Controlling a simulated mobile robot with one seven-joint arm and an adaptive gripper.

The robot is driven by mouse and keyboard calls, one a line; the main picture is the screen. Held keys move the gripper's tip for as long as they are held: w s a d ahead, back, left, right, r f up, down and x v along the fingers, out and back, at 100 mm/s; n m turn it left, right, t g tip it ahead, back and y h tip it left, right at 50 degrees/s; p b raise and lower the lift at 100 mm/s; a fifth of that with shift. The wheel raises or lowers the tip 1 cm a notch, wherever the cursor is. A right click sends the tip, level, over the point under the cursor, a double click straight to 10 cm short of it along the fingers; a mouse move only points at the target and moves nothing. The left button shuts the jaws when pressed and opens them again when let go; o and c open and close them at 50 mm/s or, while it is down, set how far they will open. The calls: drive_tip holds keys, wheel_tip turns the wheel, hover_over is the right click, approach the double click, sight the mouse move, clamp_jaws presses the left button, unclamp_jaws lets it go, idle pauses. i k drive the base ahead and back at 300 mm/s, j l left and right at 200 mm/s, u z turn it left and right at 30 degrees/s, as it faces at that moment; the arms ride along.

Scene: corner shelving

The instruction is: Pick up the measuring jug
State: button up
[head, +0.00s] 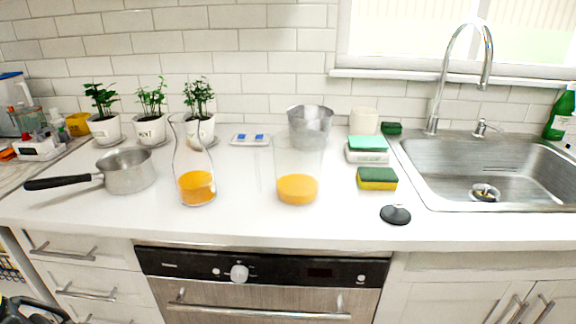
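A clear, straight-sided vessel that looks like the measuring jug (298,188) stands upright on the white counter, right of centre, with orange liquid in its bottom. Its clear upper walls are faint, and I cannot make out a handle. A grey, wide-mouthed container (310,118) stands just behind it and partly shows through it. A clear carafe (197,187) with orange liquid stands to the left. A dark part that looks like my gripper (32,311) shows at the bottom left corner, cut off by the frame, low and well away from the jug. Its fingers cannot be made out.
A saucepan (129,171) stands at left, its black handle pointing left. Potted plants (150,128) line the wall. The counter's front strip is clear.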

sight(298, 154)
drive_tip(key=i+l, duration=0.15)
drive_tip(key=l, duration=0.25)
drive_tip(key=i+l, duration=0.1)
drive_tip(key=l, duration=0.35)
drive_tip(key=i+l, duration=0.15)
drive_tip(key=l, duration=0.25)
drive_tip(key=i+l+u, duration=0.1)
drive_tip(key=l, duration=0.3)
